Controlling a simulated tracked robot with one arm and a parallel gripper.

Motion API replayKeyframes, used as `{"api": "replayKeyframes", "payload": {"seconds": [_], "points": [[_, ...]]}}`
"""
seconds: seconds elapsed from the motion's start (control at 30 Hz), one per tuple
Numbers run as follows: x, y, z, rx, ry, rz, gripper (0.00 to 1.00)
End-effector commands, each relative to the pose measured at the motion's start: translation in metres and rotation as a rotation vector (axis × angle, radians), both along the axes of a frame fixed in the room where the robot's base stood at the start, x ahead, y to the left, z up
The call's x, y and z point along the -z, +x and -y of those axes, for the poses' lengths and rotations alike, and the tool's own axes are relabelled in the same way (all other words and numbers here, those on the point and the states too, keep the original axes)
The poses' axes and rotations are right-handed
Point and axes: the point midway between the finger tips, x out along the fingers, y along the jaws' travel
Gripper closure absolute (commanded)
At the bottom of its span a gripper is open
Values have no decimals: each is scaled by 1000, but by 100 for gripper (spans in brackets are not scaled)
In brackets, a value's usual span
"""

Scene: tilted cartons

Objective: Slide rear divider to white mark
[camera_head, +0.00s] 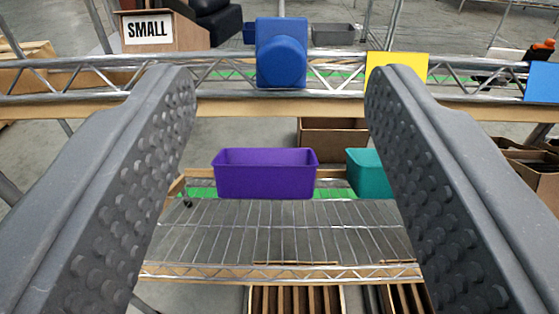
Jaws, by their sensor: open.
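My gripper (282,82) is open, its two dark grey studded fingers wide apart at left and right with nothing between the pads. At the bottom edge, below the wire shelf, part of a brown slatted carton (297,300) shows, with upright strips that look like dividers. A second slatted carton (408,299) shows partly beside the right finger. Both are cut off by the frame, and I cannot tell which strip is the rear divider. I see no clear white mark on them. The fingers are apart from both cartons.
A wire shelf (275,232) spans the middle, with a purple bin (265,174) and a partly hidden teal bin (369,174) at its back. A metal rail (225,78) crosses behind, with a blue object (282,55) and a yellow card (397,66). A box labelled SMALL (150,30) stands back left.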

Motion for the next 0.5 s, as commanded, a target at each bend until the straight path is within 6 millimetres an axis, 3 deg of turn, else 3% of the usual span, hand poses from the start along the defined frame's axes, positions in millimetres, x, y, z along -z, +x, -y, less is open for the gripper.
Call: {"api": "replayKeyframes", "payload": {"seconds": [0.03, 0.13, 0.33, 0.5], "points": [[16, -4, 0, 2, 1, -2, 51], [29, -9, 0, 5, 2, 9, 51], [36, -6, 1, 6, 2, 19, 51], [37, 12, 1, 6, 2, 19, 51]]}}
